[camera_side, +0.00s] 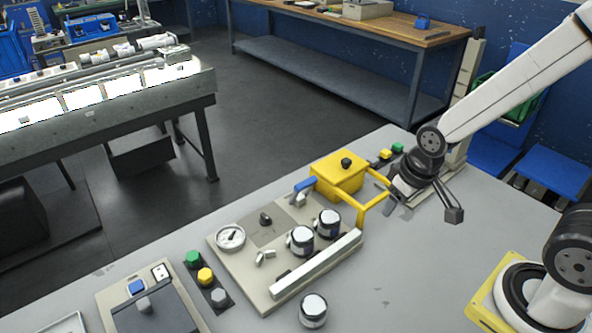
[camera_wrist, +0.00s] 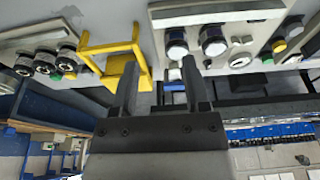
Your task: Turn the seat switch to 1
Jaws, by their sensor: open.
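No label readable here marks the seat switch, so I cannot tell which control it is. A small black rotary knob (camera_side: 265,218) stands on the beige panel (camera_side: 225,262), beside the round gauge (camera_side: 230,237). Several black knobs with pale faces (camera_wrist: 67,54) sit on another panel at the left of the wrist view; my arm partly covers that panel in the side view. My gripper (camera_side: 391,197) is open and empty, to the right of the yellow frame (camera_side: 374,212). Its two fingers (camera_wrist: 161,62) show apart in the wrist view. Switch positions are too small to read.
A yellow box (camera_side: 340,175) with a black knob and a blue-handled lever (camera_side: 303,187) stand near the frame. Two black cylinders with pale tops (camera_side: 328,222) rise from the beige panel. Green, yellow and grey buttons (camera_side: 205,276) line its left. The table's right front is mostly clear.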

